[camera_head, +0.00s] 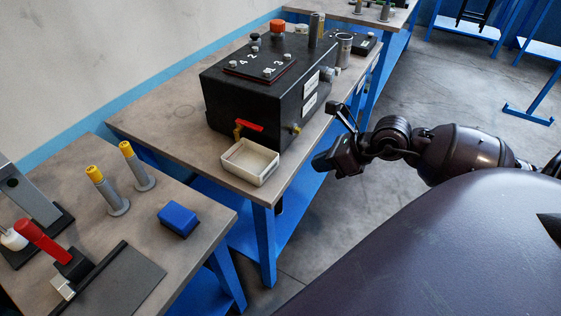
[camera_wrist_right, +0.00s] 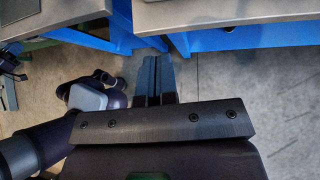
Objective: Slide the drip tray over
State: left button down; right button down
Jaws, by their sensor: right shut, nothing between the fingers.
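The drip tray (camera_head: 250,163) is a shallow, cream-coloured open box. It sits on the table (camera_head: 180,135) near the front corner, just in front of the black machine (camera_head: 262,92) and below its red-handled tap (camera_head: 249,126). My right gripper (camera_head: 322,161) is beyond the table's front edge, to the right of the tray and apart from it. In the right wrist view its fingers (camera_wrist_right: 153,78) are together and hold nothing. The tray does not show in that view. My left gripper is not in view.
A nearer table (camera_head: 150,215) holds a blue block (camera_head: 178,220), two yellow-capped grey posts (camera_head: 103,188) and a red-handled tool (camera_head: 45,245). A gap separates the two tables. A metal cylinder (camera_head: 343,50) stands behind the machine. Open floor (camera_head: 420,95) lies to the right.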

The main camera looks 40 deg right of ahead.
aim_at(272, 164)
jog(key=shift+n+h, duration=0.5)
jog(key=shift+h, duration=0.1)
jog(key=x, duration=0.3)
jog(key=w+b+x, duration=0.1)
jog(key=x, duration=0.3)
jog(key=r+b+x, duration=0.1)
jog(key=x, duration=0.3)
jog(key=shift+w+d+r, duration=0.1)
jog(key=shift+w+d, duration=0.15)
jog(key=shift+d, duration=0.15)
jog(key=shift+w+a+b, duration=0.3)
jog(key=shift+w+a, duration=0.05)
jog(key=shift+w, duration=0.25)
jog(key=shift+w+a, duration=0.15)
jog(key=shift+w, duration=0.2)
jog(key=shift+w+a, duration=0.2)
jog(key=shift+w, duration=0.15)
jog(key=shift+w+a, duration=0.4)
jog(key=shift+w, duration=0.4)
jog(key=shift+w+a, duration=0.4)
jog(key=shift+w, duration=0.35)
jog(key=shift+w+a, duration=0.45)
jog(key=shift+w, duration=0.35)
jog(key=shift+s+d, duration=0.1)
jog(key=shift+d, duration=0.05)
